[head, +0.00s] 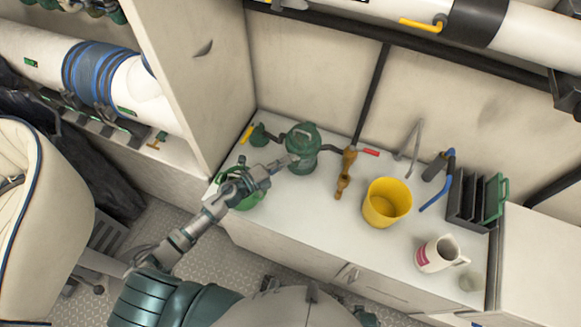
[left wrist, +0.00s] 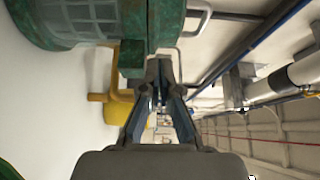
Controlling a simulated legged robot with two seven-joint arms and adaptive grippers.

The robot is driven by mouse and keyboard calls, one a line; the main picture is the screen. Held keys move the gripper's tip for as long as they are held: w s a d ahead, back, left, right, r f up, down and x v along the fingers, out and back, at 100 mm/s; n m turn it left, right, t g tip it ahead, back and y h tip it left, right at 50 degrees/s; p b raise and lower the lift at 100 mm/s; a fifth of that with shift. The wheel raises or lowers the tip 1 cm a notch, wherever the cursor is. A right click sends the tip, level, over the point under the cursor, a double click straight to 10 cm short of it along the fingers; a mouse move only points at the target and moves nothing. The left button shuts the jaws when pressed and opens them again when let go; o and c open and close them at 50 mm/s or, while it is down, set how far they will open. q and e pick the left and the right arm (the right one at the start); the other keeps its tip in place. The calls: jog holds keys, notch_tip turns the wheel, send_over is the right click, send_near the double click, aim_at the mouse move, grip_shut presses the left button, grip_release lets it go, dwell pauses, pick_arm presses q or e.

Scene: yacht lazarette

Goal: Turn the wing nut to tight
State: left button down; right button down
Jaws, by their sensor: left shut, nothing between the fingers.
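A green strainer-like body (head: 303,140) stands upright on the white counter with pipes on both sides. My left gripper (head: 287,162) is shut and empty, with its fingertips close to the front left side of this body; I cannot tell whether they touch it. In the left wrist view the green body with its ribbed clear bowl (left wrist: 85,20) fills the upper left, and the shut fingers of the left gripper (left wrist: 160,68) point up beside it. I cannot make out the wing nut in either view. My right gripper is not in view.
A brass fitting (head: 345,172) with a red-handled valve (head: 368,152) stands right of the green body. A yellow bucket (head: 386,205), a white jug (head: 435,255) and a dark rack (head: 468,195) are farther right. A green object (head: 246,198) is partly behind my left arm.

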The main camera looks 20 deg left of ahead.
pick_arm(q)
jog(key=shift+w+r, duration=0.15)
jog(key=shift+r, duration=0.2)
